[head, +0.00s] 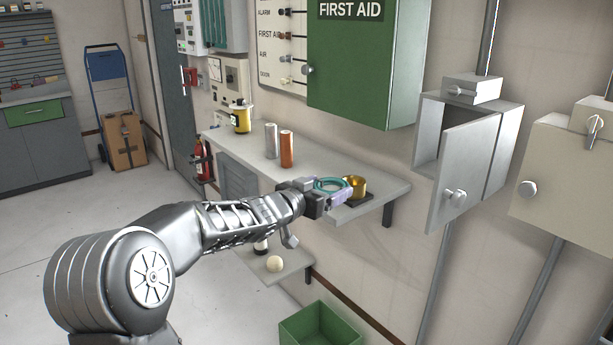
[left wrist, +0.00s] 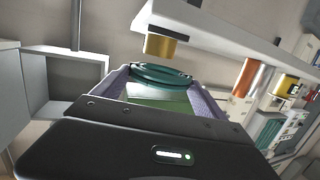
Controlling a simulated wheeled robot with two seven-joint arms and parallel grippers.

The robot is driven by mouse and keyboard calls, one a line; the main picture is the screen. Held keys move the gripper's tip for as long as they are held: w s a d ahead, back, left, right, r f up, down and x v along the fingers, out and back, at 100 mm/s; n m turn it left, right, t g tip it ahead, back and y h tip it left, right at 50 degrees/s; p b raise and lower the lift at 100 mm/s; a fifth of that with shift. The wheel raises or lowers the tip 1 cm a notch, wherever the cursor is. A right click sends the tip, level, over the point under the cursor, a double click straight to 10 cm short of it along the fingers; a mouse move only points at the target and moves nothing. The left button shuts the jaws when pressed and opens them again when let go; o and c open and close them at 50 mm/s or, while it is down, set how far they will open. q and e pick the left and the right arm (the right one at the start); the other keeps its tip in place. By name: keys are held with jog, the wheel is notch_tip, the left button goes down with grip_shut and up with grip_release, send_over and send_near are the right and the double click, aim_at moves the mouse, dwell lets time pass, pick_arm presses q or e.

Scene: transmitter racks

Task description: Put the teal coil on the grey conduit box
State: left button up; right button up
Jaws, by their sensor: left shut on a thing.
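The teal coil (head: 334,183) is a ring held between the fingers of my left gripper (head: 336,194), by the front edge of the wall shelf. In the left wrist view the coil (left wrist: 160,76) spans the fingertips of the gripper (left wrist: 158,84), which are shut on it. The grey conduit box (head: 505,120) is on the wall to the right, apart from the gripper, with its door (head: 460,175) swung open. A smaller grey box with a knob (head: 472,88) sits on its top. The open box (left wrist: 65,72) also shows at the left wrist view's left. My right gripper is out of view.
The wall shelf (head: 232,147) holds a gold cup (head: 354,186) close behind the coil, an orange cylinder (head: 287,149), a silver cylinder (head: 270,140) and a yellow canister (head: 240,118). A green first aid cabinet (head: 362,60) hangs above. A beige box (head: 565,170) is further right. A green bin (head: 320,328) stands below.

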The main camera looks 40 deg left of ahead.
pick_arm(q)
jog(key=d+f+m+h, duration=0.1)
jog(key=d+f, duration=0.4)
jog(key=d, duration=0.3)
jog(key=d+f+m+h, duration=0.1)
jog(key=d+f, duration=0.4)
jog(key=d, duration=0.3)
jog(key=s+d+f+n+y, duration=0.2)
jog(key=s+d+f, duration=0.3)
jog(key=f, duration=0.5)
jog(key=shift+d, duration=0.85)
jog(key=shift+f, duration=0.1)
